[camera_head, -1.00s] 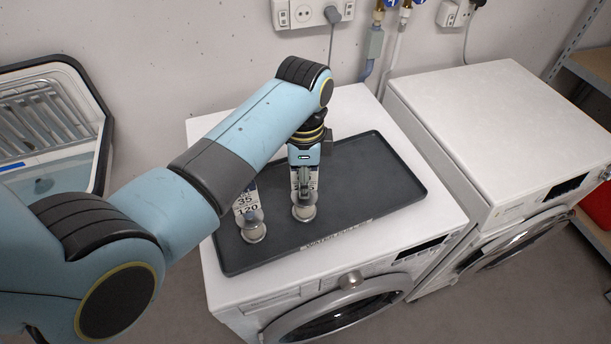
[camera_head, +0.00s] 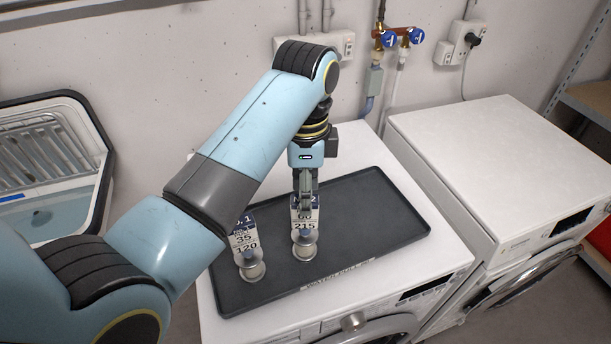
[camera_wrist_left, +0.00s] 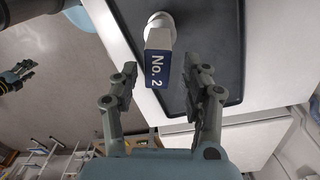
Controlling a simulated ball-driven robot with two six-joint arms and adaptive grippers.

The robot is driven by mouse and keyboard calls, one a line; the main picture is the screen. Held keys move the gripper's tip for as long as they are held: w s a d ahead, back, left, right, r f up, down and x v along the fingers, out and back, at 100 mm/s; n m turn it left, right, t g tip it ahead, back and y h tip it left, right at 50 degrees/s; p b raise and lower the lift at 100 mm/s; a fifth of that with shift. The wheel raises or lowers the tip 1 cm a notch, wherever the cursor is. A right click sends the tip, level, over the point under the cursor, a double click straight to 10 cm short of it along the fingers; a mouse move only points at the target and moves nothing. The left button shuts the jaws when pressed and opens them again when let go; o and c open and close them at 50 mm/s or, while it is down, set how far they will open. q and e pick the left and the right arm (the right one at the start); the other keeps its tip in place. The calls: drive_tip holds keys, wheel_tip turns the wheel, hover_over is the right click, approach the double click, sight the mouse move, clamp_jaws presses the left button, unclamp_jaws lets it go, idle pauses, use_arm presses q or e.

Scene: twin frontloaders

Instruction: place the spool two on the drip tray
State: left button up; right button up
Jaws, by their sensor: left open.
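Spool two (camera_head: 304,245) stands on the dark drip tray (camera_head: 385,215), with its white and blue tag rising above its round base. In the left wrist view its tag reads "No. 2" (camera_wrist_left: 157,70), and the tray (camera_wrist_left: 215,30) lies beneath. My left gripper (camera_head: 306,205) points down just above the tag. In the left wrist view its two fingers (camera_wrist_left: 160,80) are apart, with the tag seen between and beyond them. A dark gripper, apparently my right one (camera_wrist_left: 18,75), shows small at the left edge of that view.
A similar spool with a "35 / 120" tag (camera_head: 250,265) stands on the tray just left of spool two. The tray lies on a white washer (camera_head: 355,165). A second white machine (camera_head: 490,160) is at the right, and a sink (camera_head: 50,160) at the left.

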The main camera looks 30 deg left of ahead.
use_arm(q)
drive_tip(key=shift+r, duration=2.25)
